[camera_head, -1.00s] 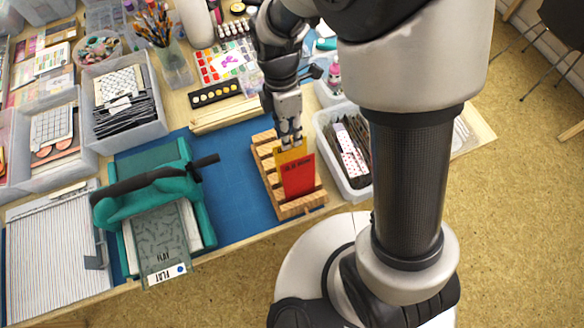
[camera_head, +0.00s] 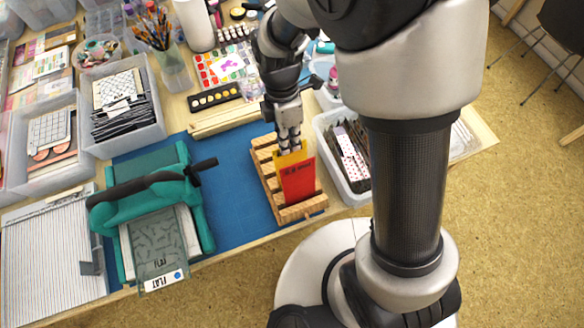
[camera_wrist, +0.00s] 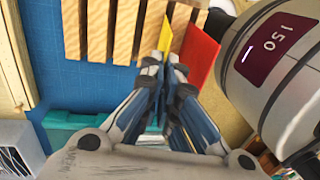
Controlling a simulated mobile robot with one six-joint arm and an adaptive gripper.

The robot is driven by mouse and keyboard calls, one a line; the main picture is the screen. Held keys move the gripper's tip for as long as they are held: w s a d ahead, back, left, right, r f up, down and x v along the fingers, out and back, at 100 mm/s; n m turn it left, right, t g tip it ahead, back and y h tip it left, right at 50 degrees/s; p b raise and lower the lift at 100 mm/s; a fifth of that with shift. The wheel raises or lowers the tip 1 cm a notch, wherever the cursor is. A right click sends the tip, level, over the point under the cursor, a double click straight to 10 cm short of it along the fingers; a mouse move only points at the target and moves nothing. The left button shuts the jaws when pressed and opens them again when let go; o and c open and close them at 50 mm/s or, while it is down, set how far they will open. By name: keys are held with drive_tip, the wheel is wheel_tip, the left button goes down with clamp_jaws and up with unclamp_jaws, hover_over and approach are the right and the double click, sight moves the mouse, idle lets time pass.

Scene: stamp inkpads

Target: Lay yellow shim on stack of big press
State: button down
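The yellow shim (camera_head: 283,161) stands in a slot of the wooden rack (camera_head: 303,209), just behind a red shim (camera_head: 298,183). My gripper (camera_head: 290,149) points down at the top edge of the yellow shim. In the wrist view, its fingertips (camera_wrist: 163,70) lie close together on either side of the yellow shim (camera_wrist: 167,37) and appear shut on it. The red shim (camera_wrist: 201,55) is apart to the right. The big teal press (camera_head: 150,198) stands left of the rack. Its stack (camera_head: 163,243) sticks out toward the front, with a "FLAT" label on its end.
A blue mat (camera_head: 235,195) lies under the press and rack, with bare room between them. A clear bin (camera_head: 352,198) of dark sheets stands right of the rack. A paper trimmer (camera_head: 50,250) lies left of the press. Cups and paints crowd the back.

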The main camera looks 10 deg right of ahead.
wheel_tip(320, 180, up, 7)
drive_tip(key=w+p, duration=0.1)
drive_tip(key=p, duration=0.5)
drive_tip(key=shift+w+a+r, duration=0.15)
drive_tip(key=shift+a+r, duration=0.05)
idle(0.4)
